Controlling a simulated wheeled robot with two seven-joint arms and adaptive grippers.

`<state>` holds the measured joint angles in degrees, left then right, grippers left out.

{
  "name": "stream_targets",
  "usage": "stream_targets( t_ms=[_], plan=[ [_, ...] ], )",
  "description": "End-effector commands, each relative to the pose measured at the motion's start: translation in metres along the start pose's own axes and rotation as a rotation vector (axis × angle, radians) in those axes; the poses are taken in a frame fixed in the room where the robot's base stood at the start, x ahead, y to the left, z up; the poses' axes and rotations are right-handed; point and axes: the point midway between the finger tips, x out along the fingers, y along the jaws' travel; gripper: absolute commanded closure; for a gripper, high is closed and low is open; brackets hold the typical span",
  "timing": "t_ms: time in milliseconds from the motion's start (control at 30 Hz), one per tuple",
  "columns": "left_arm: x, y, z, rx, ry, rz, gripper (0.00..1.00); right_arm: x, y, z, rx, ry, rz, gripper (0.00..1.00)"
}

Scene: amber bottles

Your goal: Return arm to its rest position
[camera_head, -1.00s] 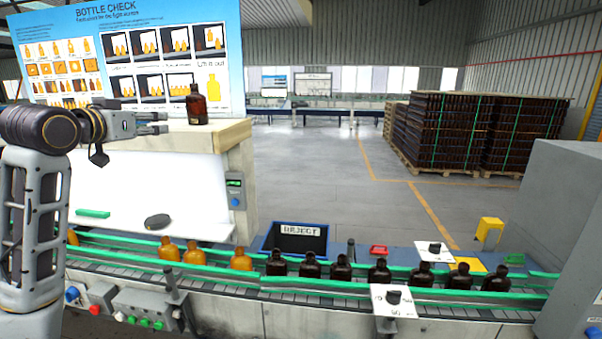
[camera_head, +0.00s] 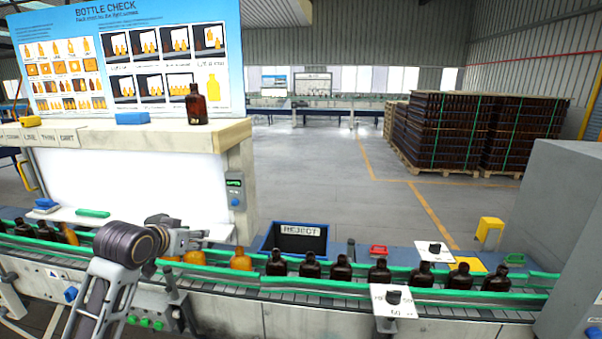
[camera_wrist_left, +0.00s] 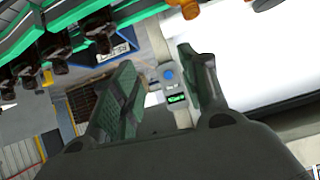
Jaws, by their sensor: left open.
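My left arm shows in the lower left of the head view, its gripper (camera_head: 205,238) pointing right, in front of the light screen and over the line of bottles. The left wrist view shows the gripper (camera_wrist_left: 158,75) open, with nothing between its two fingers. An amber bottle (camera_head: 241,259) stands on the conveyor just right of the gripper. Another amber bottle (camera_head: 194,257) is partly hidden behind it. A dark brown bottle (camera_head: 196,104) stands upright on the shelf, apart from the gripper. My right gripper is not in view.
The green-railed conveyor (camera_head: 330,292) crosses the front and carries several dark bottles. The blue reject bin (camera_head: 295,244) sits behind it. The light screen (camera_head: 130,180) stands under the shelf (camera_head: 220,137). A grey cabinet (camera_head: 570,220) closes the right side. Open floor lies beyond.

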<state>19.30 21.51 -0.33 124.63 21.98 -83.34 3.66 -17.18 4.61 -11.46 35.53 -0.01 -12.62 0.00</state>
Motion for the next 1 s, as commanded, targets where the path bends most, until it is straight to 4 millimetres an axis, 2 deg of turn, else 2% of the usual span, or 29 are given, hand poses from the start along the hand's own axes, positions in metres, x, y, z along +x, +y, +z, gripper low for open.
stream_targets(
  t_ms=[33,100,467,733,1000],
  plan=[
    [0.004,0.006,0.016,0.001,-0.024,0.004,0.56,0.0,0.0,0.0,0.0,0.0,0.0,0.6],
    [0.007,0.013,0.035,0.003,-0.053,0.007,0.56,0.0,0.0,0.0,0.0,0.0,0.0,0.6],
    [0.013,0.045,0.131,0.008,-0.203,0.016,0.56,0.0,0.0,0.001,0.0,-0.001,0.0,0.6],
    [0.005,0.068,0.2,0.009,-0.314,0.023,0.56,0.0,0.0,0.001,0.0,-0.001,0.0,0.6],
    [-0.012,0.089,0.265,0.007,-0.422,0.029,0.56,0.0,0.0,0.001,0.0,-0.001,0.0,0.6]
  ],
)
